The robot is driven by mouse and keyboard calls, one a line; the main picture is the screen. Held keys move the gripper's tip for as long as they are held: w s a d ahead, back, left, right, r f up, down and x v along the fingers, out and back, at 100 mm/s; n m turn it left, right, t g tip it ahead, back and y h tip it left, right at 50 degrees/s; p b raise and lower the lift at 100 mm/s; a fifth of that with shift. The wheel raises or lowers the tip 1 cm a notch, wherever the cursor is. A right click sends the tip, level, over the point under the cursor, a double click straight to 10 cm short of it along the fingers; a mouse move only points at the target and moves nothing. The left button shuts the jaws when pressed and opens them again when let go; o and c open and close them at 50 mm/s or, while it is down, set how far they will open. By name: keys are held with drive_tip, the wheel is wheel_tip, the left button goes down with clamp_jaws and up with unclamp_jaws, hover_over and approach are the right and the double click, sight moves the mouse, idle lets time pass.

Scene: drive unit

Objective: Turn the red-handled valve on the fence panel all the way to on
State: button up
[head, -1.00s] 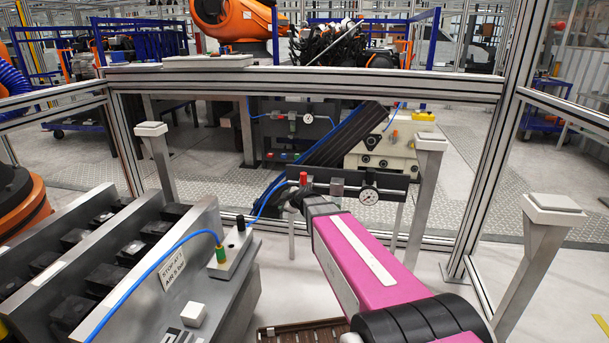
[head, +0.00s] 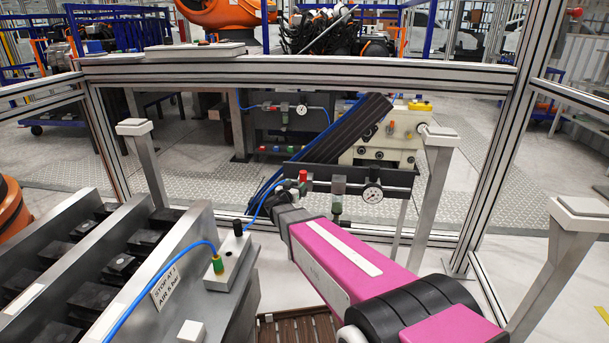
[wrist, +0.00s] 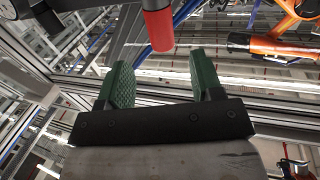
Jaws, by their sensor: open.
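The red valve handle (head: 303,176) stands upright on the dark fence panel (head: 399,178), left of a green-and-grey fitting (head: 338,187) and a round gauge (head: 373,193). My gripper (head: 282,207) is just below and left of the handle in the head view; its fingers are mostly hidden there by dark parts of my wrist. In the wrist view, my gripper (wrist: 158,68) has its two green fingers spread and empty. The red handle (wrist: 158,28) shows beyond the fingertips, about in line with the gap. I see no contact with it.
Aluminium fence rails (head: 300,75) and a post (head: 498,125) frame the panel. A blue hose (head: 262,200) runs down beside the valve. A metal fixture (head: 190,260) with a labelled plate stands at left, and a capped stand (head: 432,185) at right.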

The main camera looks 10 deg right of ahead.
sight(305, 174)
drive_tip(key=x, duration=1)
drive_tip(key=shift+w+d+r, duration=0.1)
drive_tip(key=shift+w, duration=0.15)
clamp_jaws()
